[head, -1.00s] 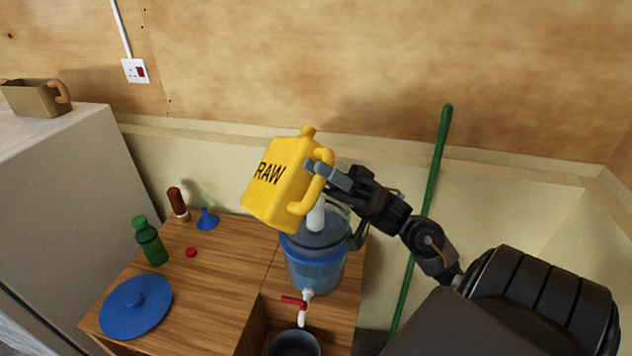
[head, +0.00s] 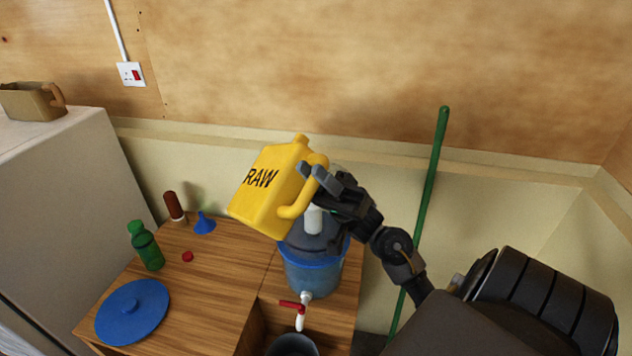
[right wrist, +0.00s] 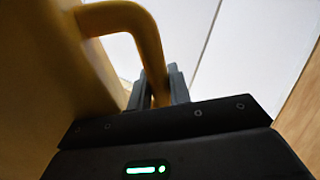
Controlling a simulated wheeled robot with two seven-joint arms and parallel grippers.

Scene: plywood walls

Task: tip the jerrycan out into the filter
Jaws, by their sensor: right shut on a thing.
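The yellow jerrycan (head: 268,190), marked RAW, is held in the air, tilted, above and slightly left of the filter. My right gripper (head: 312,180) is shut on its handle. In the right wrist view the handle (right wrist: 150,50) passes between the fingers (right wrist: 160,90). The filter (head: 312,272) is a clear bluish tub with a blue rim, a white element inside and a tap with a red lever (head: 292,304). The jerrycan and my arm hide part of its top. No liquid is seen coming out. My left gripper is not in view.
On the wooden cabinet top are a blue lid (head: 132,311), a green bottle (head: 146,246), a red cap (head: 188,256), a blue funnel (head: 204,223) and a brown-topped item (head: 174,206). A dark pot (head: 292,346) sits below the tap. A green pole (head: 431,180) leans right.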

